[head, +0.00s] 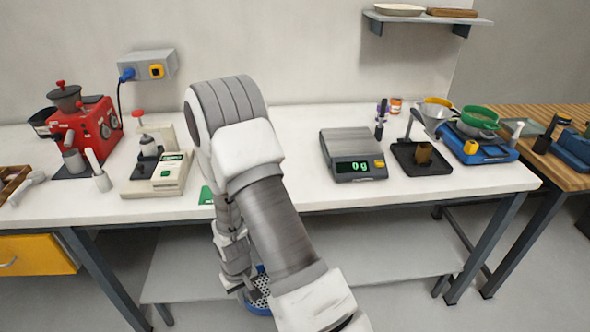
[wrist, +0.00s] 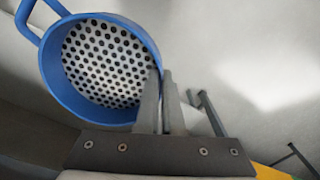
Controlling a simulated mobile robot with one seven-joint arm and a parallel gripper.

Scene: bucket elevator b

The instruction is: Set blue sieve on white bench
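The blue sieve (head: 259,308), a round blue ring with a perforated metal bottom, is partly hidden behind my arm in the head view. It hangs below the level of the bench top, in front of the lower shelf. In the wrist view the sieve (wrist: 62,85) fills the upper left, its blue handle at the far left. My gripper (wrist: 165,75) is shut on the sieve's rim, one finger on each side of its wall. The white bench (head: 300,150) has a bare stretch right of my arm.
A digital scale (head: 352,155) stands right of the free stretch, with a black tray (head: 421,158) beyond it. A beige balance (head: 158,174) and red grinder (head: 88,128) stand left. A grey lower shelf (head: 390,250) runs under the bench. A yellow drawer (head: 35,255) is at lower left.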

